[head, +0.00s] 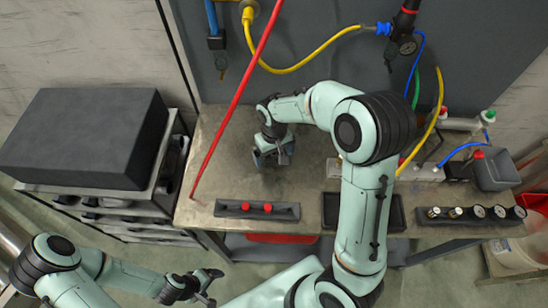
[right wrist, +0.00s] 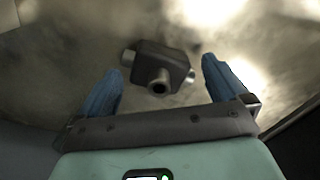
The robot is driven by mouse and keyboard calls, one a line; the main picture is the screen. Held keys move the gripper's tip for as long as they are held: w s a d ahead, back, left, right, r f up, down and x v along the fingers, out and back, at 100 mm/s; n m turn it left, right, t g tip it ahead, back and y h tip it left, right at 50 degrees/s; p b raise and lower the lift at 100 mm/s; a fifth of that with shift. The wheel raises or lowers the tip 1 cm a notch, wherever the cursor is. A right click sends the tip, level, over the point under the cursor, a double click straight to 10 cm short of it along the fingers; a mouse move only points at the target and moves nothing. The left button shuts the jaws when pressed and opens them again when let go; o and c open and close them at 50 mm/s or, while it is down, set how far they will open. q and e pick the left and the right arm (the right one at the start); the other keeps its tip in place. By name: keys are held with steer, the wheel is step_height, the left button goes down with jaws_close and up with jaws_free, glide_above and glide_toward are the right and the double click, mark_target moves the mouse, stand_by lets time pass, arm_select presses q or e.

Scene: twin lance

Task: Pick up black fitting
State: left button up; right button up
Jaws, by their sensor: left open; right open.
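The black fitting (right wrist: 165,62) is a dark block with metal ports on its sides and front. In the right wrist view it lies on the metal table top, ahead of and between the blue fingers of my right gripper (right wrist: 162,85). The fingers are open and I see no contact with it. In the head view my right gripper (head: 275,162) points down over the table (head: 310,165); the fitting is not clearly visible there. My left gripper (head: 205,284) is open and empty, low in the view, in front of the table.
A row of gauges (head: 472,214) stands front right. A red lance (head: 232,105) slants down to the table's left side. A grey bin (head: 496,170) stands at right. A black block (head: 88,138) tops the left cabinet.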

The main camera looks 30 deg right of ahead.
steer(key=shift+f, duration=0.65)
steer(key=shift+s, duration=0.1)
steer(key=shift+r, duration=0.1)
steer(key=c, duration=1)
